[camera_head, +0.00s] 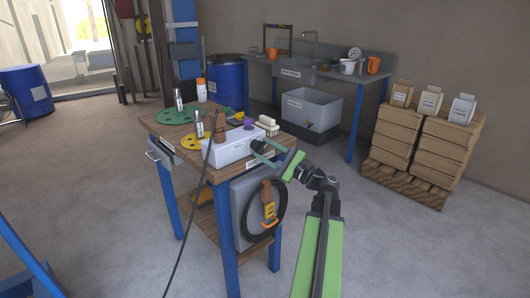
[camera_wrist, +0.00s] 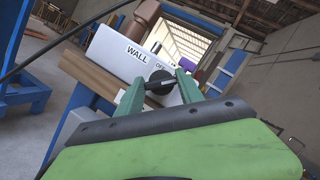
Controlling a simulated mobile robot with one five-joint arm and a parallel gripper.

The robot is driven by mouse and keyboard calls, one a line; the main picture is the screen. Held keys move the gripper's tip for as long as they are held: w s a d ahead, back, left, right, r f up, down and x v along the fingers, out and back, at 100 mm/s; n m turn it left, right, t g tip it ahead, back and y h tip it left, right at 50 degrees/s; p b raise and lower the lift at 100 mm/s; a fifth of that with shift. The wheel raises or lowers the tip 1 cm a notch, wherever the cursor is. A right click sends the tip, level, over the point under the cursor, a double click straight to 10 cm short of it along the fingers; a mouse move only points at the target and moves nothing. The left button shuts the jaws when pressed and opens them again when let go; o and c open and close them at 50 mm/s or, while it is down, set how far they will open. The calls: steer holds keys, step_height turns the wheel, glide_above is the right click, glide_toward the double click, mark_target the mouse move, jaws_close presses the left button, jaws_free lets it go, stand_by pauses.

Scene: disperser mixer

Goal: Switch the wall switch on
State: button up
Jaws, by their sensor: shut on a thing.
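The wall switch is a white box (camera_head: 230,148) on the front edge of the workbench top. In the wrist view the white box (camera_wrist: 108,42) carries the word "WALL" and, beside its dial, "OFF". A black rotary knob (camera_wrist: 160,77) sits on its face. My green gripper (camera_wrist: 161,84) has one finger on each side of the knob and is shut on it. In the head view my gripper (camera_head: 263,152) meets the right end of the box. The knob's exact angle is hard to read, and part of the lettering is hidden behind a finger.
The wooden workbench (camera_head: 175,128) holds green and yellow discs, bottles and small items. A black cable (camera_head: 192,190) hangs in front of it. A coiled hose with an orange tool (camera_head: 268,205) hangs on its side. Stacked sacks (camera_head: 410,150) stand on a pallet at right.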

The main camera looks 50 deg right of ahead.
steer(key=o, duration=1.4)
steer(key=b+v, duration=0.4)
steer(key=v, duration=1.3)
steer(key=shift+s+b, duration=0.2)
steer(key=shift+b, duration=0.2)
steer(key=shift+s+f, duration=0.1)
